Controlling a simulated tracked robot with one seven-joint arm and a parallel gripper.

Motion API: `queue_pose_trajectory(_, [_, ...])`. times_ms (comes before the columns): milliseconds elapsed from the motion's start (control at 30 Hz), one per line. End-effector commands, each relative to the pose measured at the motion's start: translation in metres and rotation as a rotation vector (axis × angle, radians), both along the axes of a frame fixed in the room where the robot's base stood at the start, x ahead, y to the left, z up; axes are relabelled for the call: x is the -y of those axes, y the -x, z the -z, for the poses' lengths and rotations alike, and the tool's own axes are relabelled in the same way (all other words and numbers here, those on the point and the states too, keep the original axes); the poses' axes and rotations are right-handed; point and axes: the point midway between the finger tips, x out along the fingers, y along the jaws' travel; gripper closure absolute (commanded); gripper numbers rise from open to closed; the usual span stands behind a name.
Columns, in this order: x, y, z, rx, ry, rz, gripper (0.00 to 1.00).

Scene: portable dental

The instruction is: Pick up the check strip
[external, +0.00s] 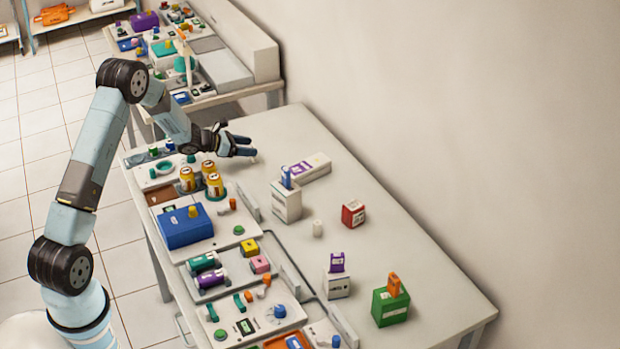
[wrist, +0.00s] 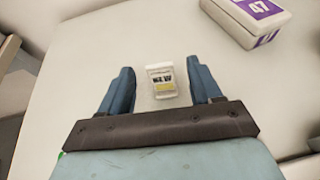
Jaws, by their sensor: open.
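A small white piece with black print and a yellow band (wrist: 161,82) lies on the pale tabletop in the wrist view; it is the likely check strip, though I cannot read its label. My gripper (wrist: 160,66) is open, with one blue finger on each side of this piece and a gap on both sides. Nothing is held. In the external view my gripper (external: 248,147) is low over the far end of the table (external: 400,230), and the piece cannot be made out there.
A white box with a purple label (wrist: 252,18) lies to the right of my gripper and also shows in the external view (external: 303,167). A white box holding a blue piece (external: 287,203) stands nearer. Yellow jars (external: 214,186) and trays line the left edge.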

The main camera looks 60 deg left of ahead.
Motion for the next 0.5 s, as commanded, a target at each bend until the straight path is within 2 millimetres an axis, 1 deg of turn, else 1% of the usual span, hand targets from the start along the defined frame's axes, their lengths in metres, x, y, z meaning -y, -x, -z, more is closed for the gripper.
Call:
queue_pose_trajectory(200, [0.003, -0.027, 0.013, 0.0, -0.001, 0.001, 0.36])
queue_pose_trajectory(300, [0.004, -0.037, 0.017, 0.0, 0.0, 0.001, 0.36])
queue_pose_trajectory(500, [0.004, -0.042, 0.019, 0.0, 0.0, 0.0, 0.36])
